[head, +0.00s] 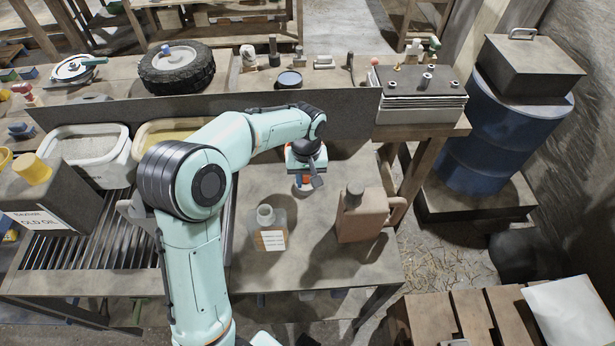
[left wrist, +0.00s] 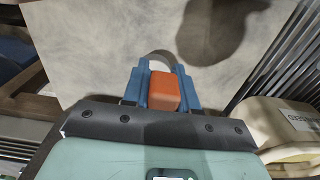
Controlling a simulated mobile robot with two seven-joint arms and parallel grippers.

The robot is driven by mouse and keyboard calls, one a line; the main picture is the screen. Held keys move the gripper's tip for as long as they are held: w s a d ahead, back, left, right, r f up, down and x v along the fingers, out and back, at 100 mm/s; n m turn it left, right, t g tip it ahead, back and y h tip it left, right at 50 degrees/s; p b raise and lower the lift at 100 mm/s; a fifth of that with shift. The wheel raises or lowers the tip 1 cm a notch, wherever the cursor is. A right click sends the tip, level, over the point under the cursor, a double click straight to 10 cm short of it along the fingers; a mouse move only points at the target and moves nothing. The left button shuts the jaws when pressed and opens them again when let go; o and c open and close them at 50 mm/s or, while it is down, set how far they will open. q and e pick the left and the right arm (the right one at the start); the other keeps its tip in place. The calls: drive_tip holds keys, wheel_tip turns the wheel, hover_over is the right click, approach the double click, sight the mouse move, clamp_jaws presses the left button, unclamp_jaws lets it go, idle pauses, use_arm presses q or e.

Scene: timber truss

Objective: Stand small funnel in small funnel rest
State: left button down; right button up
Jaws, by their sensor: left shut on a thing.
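My left gripper (head: 304,176) is over the far middle of the workbench, pointing down. In the left wrist view its blue fingers (left wrist: 162,88) are shut on an orange block-shaped part (left wrist: 164,92), which I take to be the small funnel's grip. A pale grey curved rim (left wrist: 158,58) shows just beyond it; I cannot tell whether it belongs to the funnel or to its rest. In the head view a little orange and white (head: 304,188) shows under the gripper. I cannot make out the small funnel rest for certain. My right gripper is not in view.
A clear bottle with a white label (head: 270,238) and a brown jug (head: 362,215) stand on the bench near the gripper. Behind is an upright board (head: 220,106).

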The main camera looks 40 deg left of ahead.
use_arm(q)
drive_tip(key=shift+f+b, duration=1.35)
drive_tip(key=shift+f, duration=1)
drive_tip(key=shift+f+b, duration=0.3)
drive_tip(key=shift+f, duration=0.2)
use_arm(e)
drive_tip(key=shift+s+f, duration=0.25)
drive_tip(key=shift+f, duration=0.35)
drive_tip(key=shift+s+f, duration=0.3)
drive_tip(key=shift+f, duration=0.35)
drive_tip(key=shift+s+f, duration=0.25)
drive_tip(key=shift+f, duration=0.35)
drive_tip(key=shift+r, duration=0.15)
use_arm(q)
drive_tip(key=shift+f+b, duration=0.65)
drive_tip(key=shift+f, duration=0.55)
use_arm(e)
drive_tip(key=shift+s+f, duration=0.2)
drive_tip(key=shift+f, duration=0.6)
use_arm(q)
drive_tip(key=c, duration=0.8)
unclamp_jaws()
drive_tip(key=shift+r, duration=0.1)
wheel_tip(320, 180, up, 13)
drive_tip(key=shift+r+p, duration=0.15)
drive_tip(key=shift+p, duration=0.75)
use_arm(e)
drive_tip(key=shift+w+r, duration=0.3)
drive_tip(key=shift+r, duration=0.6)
